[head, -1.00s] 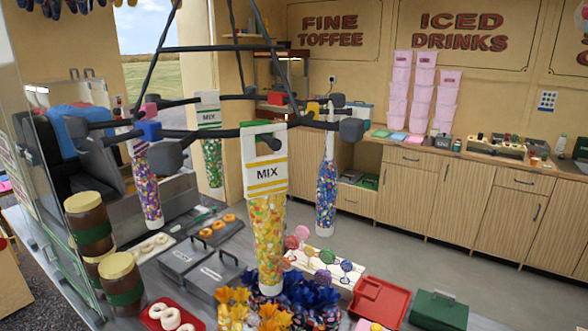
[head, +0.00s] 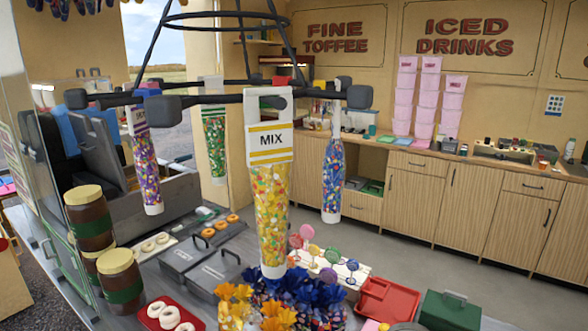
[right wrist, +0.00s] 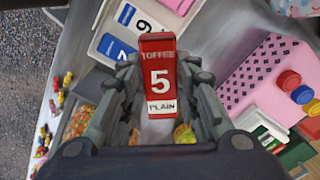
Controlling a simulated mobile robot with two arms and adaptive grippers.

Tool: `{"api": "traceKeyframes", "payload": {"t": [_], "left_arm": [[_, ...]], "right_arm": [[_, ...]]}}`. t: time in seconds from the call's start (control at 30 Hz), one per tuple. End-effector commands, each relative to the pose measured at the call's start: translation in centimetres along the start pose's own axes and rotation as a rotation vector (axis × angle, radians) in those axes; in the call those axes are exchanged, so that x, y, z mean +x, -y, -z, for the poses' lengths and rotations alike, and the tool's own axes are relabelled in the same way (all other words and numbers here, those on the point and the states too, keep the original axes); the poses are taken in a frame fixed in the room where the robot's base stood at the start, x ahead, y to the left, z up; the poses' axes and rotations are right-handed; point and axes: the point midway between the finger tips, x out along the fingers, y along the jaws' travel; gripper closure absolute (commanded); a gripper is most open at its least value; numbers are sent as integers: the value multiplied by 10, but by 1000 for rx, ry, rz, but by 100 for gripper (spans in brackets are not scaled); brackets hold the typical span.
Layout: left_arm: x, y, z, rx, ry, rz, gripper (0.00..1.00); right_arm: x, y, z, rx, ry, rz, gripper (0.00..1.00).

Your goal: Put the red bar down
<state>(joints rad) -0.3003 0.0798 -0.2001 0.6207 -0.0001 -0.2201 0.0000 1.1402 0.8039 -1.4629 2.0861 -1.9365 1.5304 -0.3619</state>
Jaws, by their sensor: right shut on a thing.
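The red bar (right wrist: 158,50) shows in the right wrist view, with white lettering "TOFFEE", a large "5" and a white "PLAIN" label. My right gripper (right wrist: 160,80) is shut on it, with dark fingers on both sides of the bar. The bar's far end sticks out beyond the fingertips. Neither gripper shows in the head view, and my left gripper is in no frame.
In the right wrist view a pale tray with blue-and-white number cards (right wrist: 118,47) lies beyond the bar. A pink dotted surface (right wrist: 258,72) is to the right. In the head view a hanging black rack carries sweet bags (head: 268,200) over the crowded counter.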

Motion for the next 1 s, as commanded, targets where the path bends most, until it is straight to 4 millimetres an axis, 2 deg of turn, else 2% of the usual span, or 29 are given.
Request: {"api": "traceKeyframes", "payload": {"t": [0.03,0.7,0.83,1.0], "left_arm": [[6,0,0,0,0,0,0],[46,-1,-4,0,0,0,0],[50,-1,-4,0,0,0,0],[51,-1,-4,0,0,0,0]], "right_arm": [[-1,0,3,-81,-1,3,95],[-40,-18,27,-1250,-2,-7,95],[-45,-22,30,-1396,0,-9,95],[-48,-25,31,-1495,3,-11,95]]}}
